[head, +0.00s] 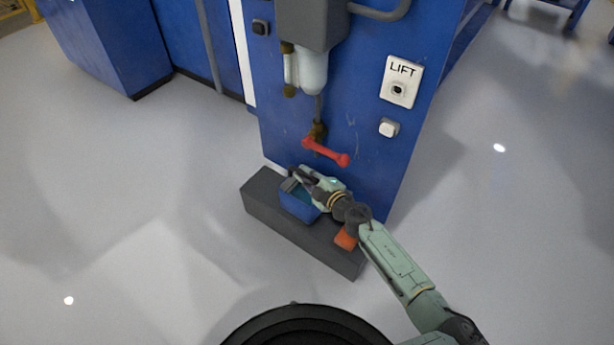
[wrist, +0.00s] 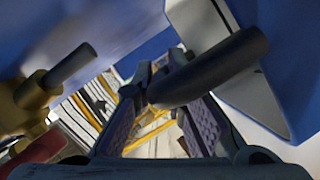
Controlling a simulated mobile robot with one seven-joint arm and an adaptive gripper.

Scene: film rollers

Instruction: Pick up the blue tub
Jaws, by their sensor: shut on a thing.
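The blue tub (head: 297,204) is at the left part of a dark grey block in the head view, just below my gripper (head: 299,178). My gripper reaches in from the right, with its fingers at the tub's upper edge. In the wrist view my gripper's (wrist: 158,78) fingers close around one end of a dark round bar (wrist: 215,65), which looks like the tub's handle. Part of the tub is hidden by my gripper. I cannot tell whether the tub rests on the block or is just above it.
The dark grey block (head: 262,222) stands before a blue machine panel (head: 360,150). A red valve handle (head: 325,151) sticks out close above my gripper. An orange piece (head: 346,239) lies at the block's right end. A LIFT sign (head: 402,81) is on the panel. Floor at left is clear.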

